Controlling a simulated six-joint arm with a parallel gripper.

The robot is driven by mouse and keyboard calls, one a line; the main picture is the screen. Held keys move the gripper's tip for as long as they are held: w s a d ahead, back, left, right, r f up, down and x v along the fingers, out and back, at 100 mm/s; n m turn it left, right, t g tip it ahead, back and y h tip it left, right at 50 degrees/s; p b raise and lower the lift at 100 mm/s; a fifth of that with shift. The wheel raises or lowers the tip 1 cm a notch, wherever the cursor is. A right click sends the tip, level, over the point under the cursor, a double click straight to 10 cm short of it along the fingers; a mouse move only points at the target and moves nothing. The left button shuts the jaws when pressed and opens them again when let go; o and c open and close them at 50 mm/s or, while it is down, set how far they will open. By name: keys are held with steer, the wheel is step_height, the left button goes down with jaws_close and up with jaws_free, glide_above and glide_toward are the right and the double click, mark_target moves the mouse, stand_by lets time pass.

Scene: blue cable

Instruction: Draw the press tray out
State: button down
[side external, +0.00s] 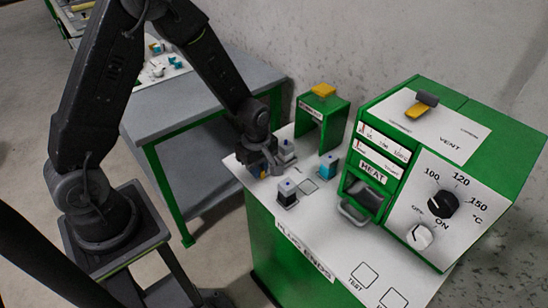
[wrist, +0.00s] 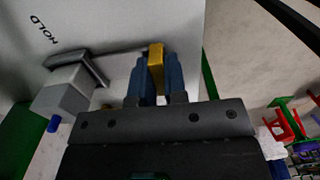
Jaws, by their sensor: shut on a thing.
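The green press (side external: 480,130) stands at the right end of the white worktop. Its tray front shows a grey loop handle (side external: 354,214) below a dark opening; how far the tray sits in or out is hard to tell. My gripper (side external: 262,172) is at the left end of the worktop, well away from that handle. In the wrist view its blue fingers (wrist: 154,78) are shut on a small yellow piece (wrist: 156,56). The press tray does not show clearly in the wrist view.
A grey block (wrist: 62,92) with a bracket is beside my fingers. A green arch (side external: 336,107) is behind. A grey table (side external: 205,95) stands left.

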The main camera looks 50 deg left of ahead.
steer(key=shift+s, duration=0.75)
steer(key=c, duration=1.2)
jaws_free()
steer(key=shift+o, duration=0.2)
steer(key=shift+r, duration=0.1)
step_height(320, 180, up, 14)
steer(key=s+d+r+m+t, duration=0.3)
steer(key=s+r+m+t, duration=0.2)
steer(key=s+r+m, duration=0.7)
steer(key=s+m, duration=0.2)
steer(key=m, duration=0.4)
steer(key=shift+s+r+t, duration=0.3)
